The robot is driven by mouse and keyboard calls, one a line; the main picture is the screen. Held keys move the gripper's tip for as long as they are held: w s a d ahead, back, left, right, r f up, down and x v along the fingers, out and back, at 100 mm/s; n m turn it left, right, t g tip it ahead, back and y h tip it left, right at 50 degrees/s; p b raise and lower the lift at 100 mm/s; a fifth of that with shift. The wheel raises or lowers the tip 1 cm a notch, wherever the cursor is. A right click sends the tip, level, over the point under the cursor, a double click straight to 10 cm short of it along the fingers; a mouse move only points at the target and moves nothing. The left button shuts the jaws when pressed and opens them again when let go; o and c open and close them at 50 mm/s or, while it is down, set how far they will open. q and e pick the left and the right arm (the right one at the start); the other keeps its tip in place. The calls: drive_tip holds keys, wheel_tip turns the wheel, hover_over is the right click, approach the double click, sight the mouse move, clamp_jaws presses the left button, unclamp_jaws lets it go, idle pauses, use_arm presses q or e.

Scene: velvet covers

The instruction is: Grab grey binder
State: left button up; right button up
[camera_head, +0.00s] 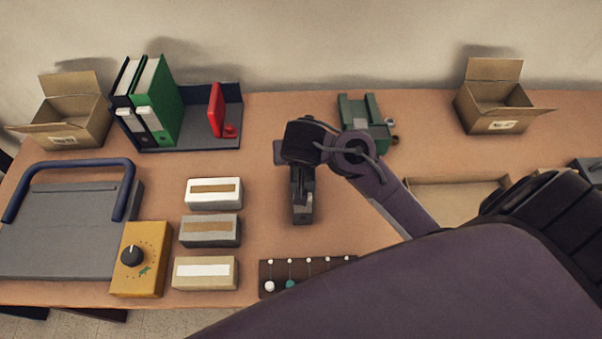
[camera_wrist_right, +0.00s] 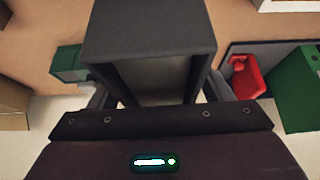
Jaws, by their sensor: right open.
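A dark grey binder (camera_head: 136,133) stands upright with a white label, just left of a green binder (camera_head: 168,105), at the back left of the table. The green binder also shows at the right edge of the right wrist view (camera_wrist_right: 296,92). My right gripper (camera_head: 302,214) points down over the middle of the table, right of the binders and well apart from them. It is open. In the right wrist view a dark grey boxy shape fills the space ahead of it; I cannot tell what it is. My left gripper is not in view.
A red bookend (camera_head: 216,110) stands on the dark tray (camera_head: 190,145) beside the binders. A cardboard box (camera_head: 62,138) is left of them. Three small boxes, with a grey one (camera_head: 212,242) in the middle, lie nearer. A green vise-like tool (camera_head: 362,125) is behind my arm.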

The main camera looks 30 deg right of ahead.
drive_tip(key=shift+c, duration=0.2)
clamp_jaws()
drive_tip(key=shift+r, duration=0.15)
